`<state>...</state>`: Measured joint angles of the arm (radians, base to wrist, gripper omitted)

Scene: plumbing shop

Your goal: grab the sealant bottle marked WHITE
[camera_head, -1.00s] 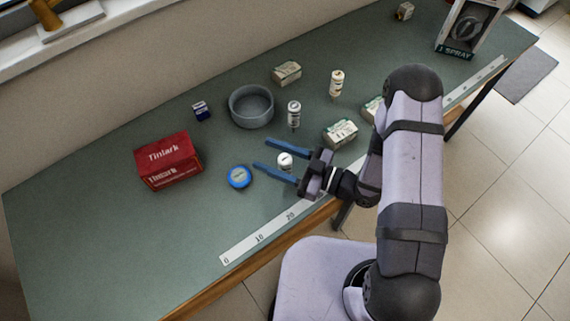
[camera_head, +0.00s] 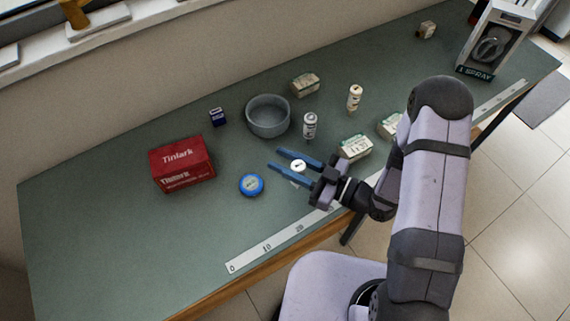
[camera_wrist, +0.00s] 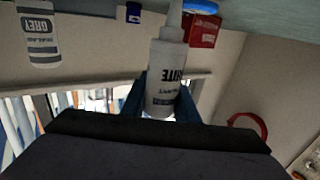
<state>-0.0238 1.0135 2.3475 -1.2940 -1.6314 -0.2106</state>
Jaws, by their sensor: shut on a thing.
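The white sealant bottle marked WHITE (camera_wrist: 167,75) stands out in the wrist view, between the two blue fingers of my gripper (camera_wrist: 160,98). The letters "ITE" show on its label. In the head view my gripper (camera_head: 294,165) is shut on this bottle (camera_head: 298,165), and only its top shows between the fingers. Another sealant bottle, marked GREY (camera_wrist: 41,35), is at the upper left of the wrist view, apart from my gripper. In the head view two similar bottles stand farther back on the bench, one nearer (camera_head: 309,126) and one farther right (camera_head: 354,97).
A blue tape roll (camera_head: 251,185) lies close left of my fingertips. A red Tinlark box (camera_head: 183,164), a grey bowl (camera_head: 268,117), a small blue box (camera_head: 217,117) and several small cartons (camera_head: 355,148) stand around. A ruler strip (camera_head: 268,247) runs along the front edge. The bench's left end is clear.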

